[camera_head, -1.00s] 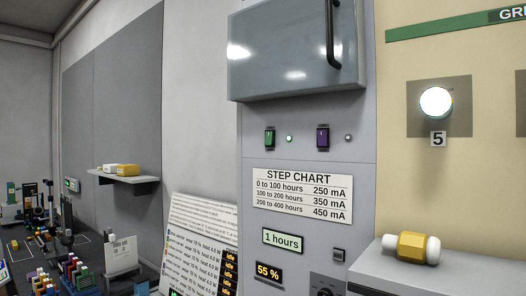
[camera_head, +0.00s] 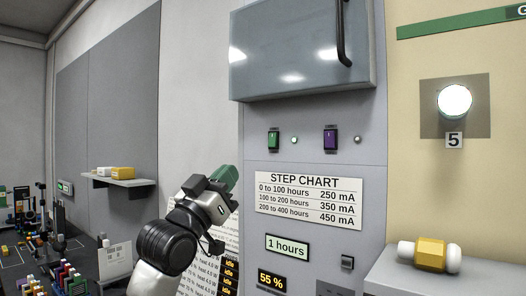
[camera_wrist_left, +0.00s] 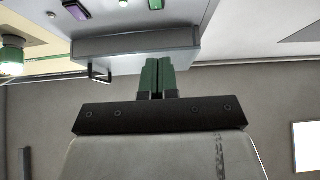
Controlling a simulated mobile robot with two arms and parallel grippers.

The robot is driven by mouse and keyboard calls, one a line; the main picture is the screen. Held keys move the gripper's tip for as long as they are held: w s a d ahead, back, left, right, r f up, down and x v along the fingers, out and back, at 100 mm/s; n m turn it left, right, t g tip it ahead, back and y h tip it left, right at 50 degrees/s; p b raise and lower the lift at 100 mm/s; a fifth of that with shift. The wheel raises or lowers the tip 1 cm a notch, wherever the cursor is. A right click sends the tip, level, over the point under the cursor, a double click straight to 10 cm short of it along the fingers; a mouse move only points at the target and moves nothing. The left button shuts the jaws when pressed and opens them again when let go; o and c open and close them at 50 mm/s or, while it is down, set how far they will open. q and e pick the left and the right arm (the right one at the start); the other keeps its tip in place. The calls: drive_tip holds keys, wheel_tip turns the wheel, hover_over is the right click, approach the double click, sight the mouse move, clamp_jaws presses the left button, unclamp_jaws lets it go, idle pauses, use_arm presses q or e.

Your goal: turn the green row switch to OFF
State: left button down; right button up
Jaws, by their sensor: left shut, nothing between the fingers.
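The green switch (camera_head: 274,140) is on the grey panel below the glossy cabinet door, with a small lit lamp (camera_head: 295,140) just to its right. A green piece of it shows at the top edge of the wrist view (camera_wrist_left: 155,4). Which way the switch is set is too small to tell. My left gripper (camera_head: 226,178) has green fingertips. My right gripper is not in view.
A purple switch (camera_head: 331,139) with an unlit lamp (camera_head: 358,139) sits right of the green one. The grey cabinet box (camera_head: 300,50) juts out above, with a black handle (camera_head: 342,35). A ledge at lower right holds a yellow-and-white part (camera_head: 430,254).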

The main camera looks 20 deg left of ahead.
sight(271, 147)
use_arm(q)
drive_tip(key=p+x, duration=0.1)
drive_tip(key=x, duration=0.2)
drive_tip(key=f+p+x, duration=0.1)
drive_tip(key=p+x, duration=0.1)
drive_tip(key=x, duration=0.2)
drive_tip(key=w+p+x, duration=0.1)
drive_tip(key=p+x, duration=0.1)
drive_tip(key=x, duration=0.2)
drive_tip(key=shift+w+d+f, duration=0.2)
drive_tip(key=shift+d+f, duration=0.05)
drive_tip(key=shift+d, duration=0.05)
drive_tip(key=shift+w+d+f+p, duration=0.1)
drive_tip(key=shift+w+f+p, duration=0.1)
drive_tip(key=shift+w+p, duration=0.15)
drive_tip(key=shift+w+d+f, duration=0.1)
drive_tip(key=shift+w, duration=0.1)
drive_tip(key=shift+w+d+f, duration=0.1)
drive_tip(key=shift+w, duration=0.3)
drive_tip(key=shift+s, duration=0.1)
